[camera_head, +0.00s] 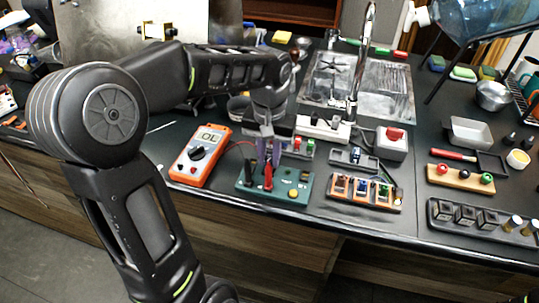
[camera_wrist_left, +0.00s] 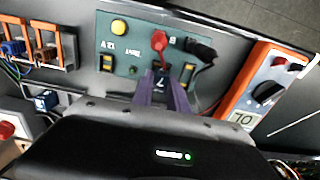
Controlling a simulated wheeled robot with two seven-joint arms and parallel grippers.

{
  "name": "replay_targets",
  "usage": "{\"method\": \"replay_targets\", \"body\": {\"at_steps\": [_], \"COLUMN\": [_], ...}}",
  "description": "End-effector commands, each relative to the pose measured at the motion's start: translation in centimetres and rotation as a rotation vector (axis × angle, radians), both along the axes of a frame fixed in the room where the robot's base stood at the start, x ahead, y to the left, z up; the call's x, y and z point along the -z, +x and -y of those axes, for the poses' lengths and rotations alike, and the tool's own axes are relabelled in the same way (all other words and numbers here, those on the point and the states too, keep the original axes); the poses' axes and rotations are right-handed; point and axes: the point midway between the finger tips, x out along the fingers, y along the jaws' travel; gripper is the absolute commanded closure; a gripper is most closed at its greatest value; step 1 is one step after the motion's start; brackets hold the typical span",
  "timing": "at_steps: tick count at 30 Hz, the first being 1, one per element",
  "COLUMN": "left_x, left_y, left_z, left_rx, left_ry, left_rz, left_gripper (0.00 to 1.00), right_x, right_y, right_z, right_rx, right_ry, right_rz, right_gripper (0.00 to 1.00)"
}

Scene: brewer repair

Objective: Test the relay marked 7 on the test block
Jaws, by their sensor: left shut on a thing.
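My left gripper (camera_head: 266,160) reaches down over the green test block (camera_head: 290,200). In the left wrist view its purple fingers (camera_wrist_left: 161,92) are shut on the dark relay marked 7 (camera_wrist_left: 160,81). The relay is at the edge of the test block (camera_wrist_left: 125,28); I cannot tell whether it is seated or just above. Red and black probes (camera_head: 268,178) stand in the block beside the fingers. The orange multimeter (camera_head: 189,168) left of the block reads OL; it also shows in the wrist view (camera_wrist_left: 250,100). My right gripper is not in view.
An orange-framed rack (camera_head: 364,192) with coloured parts stands right of the block. A grey box with a red switch (camera_head: 392,143) and a power strip (camera_head: 322,128) lie behind. The sink (camera_head: 385,95) is further back. The counter's front edge is close to the block.

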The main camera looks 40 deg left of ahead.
Motion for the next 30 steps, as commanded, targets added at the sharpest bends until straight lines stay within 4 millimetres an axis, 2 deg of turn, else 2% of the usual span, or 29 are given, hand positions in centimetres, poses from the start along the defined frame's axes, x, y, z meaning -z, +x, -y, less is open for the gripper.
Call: {"method": "replay_targets", "body": {"at_steps": [30], "left_x": [0.54], "left_y": [0.03], "left_z": [0.01], "left_rx": [0.000], "left_ry": [0.000], "left_rz": [0.001], "left_gripper": [1.00], "right_x": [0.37], "right_y": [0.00], "right_z": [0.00], "right_rx": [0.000], "right_ry": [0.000], "right_rz": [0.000], "right_gripper": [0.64]}}
